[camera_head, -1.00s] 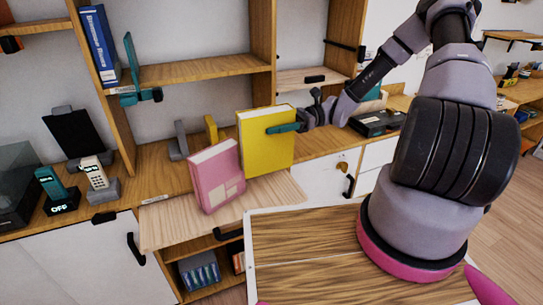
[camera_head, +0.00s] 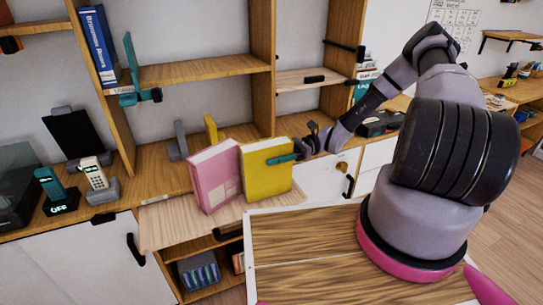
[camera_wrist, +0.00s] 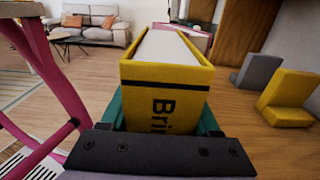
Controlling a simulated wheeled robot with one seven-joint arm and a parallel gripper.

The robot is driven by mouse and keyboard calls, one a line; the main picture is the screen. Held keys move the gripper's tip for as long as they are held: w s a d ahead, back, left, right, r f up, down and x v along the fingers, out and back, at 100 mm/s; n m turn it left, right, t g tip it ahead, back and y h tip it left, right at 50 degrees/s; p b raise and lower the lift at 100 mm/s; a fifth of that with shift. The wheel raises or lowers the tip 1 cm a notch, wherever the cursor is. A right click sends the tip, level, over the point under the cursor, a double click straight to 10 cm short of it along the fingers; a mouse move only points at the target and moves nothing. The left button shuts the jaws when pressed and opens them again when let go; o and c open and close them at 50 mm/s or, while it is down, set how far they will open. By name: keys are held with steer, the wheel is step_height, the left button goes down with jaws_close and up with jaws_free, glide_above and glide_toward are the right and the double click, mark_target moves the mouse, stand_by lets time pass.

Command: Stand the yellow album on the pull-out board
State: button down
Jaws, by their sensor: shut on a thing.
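The yellow album (camera_head: 266,172) is upright, right of the pink album and over the right part of the pull-out board (camera_head: 165,229). Its lower edge is at or very near the board; I cannot tell whether it touches. My gripper (camera_head: 285,158) is shut on it from the right, with a teal finger across its cover. In the wrist view the album's spine (camera_wrist: 163,95) faces me, with dark lettering, between the teal fingers (camera_wrist: 163,118). The pink album (camera_head: 215,177) stands upright on the board, close beside the yellow one.
A grey bookend (camera_head: 178,142) and a yellow bookend (camera_head: 212,132) stand on the counter behind. Phones (camera_head: 97,178) are at the left. The board's left part is bare. A wood-topped surface (camera_head: 310,255) lies in front.

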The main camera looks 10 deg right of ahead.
steer(key=shift+c, duration=0.6)
jaws_free()
steer(key=shift+f, duration=0.1)
